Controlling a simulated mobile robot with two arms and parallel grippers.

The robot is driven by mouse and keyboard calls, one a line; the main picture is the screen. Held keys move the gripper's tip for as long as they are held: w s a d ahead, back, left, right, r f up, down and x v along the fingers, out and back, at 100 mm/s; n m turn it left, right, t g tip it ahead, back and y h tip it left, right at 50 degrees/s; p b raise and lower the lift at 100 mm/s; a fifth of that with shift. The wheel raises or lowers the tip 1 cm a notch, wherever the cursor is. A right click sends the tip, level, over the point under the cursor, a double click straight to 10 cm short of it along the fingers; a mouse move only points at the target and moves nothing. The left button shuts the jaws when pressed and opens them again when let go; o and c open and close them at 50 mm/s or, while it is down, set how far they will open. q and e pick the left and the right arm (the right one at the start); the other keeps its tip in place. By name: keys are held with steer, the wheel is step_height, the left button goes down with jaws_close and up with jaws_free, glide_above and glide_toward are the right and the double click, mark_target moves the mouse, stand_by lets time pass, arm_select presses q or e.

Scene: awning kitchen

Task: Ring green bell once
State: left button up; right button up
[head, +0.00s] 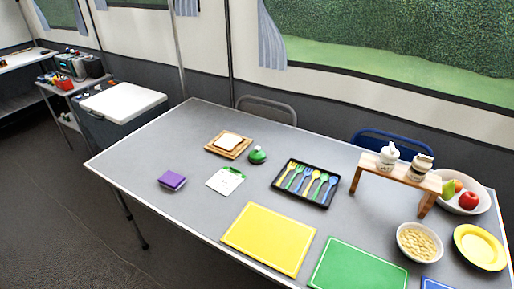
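In the head view, a small green bell (257,155) with a dark knob on top stands upright on the grey table (190,140), left of the middle of the tabletop. Nothing touches it from above. Neither my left gripper nor my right gripper is in view.
Near the bell are a wooden board with bread (229,144), a white card (225,181), a purple block (172,180) and a black tray with coloured cutlery (306,183). Yellow (269,238) and green (357,266) boards lie in front. A wooden riser (400,173) stands at the right.

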jaws_close()
stand_by(1.5)
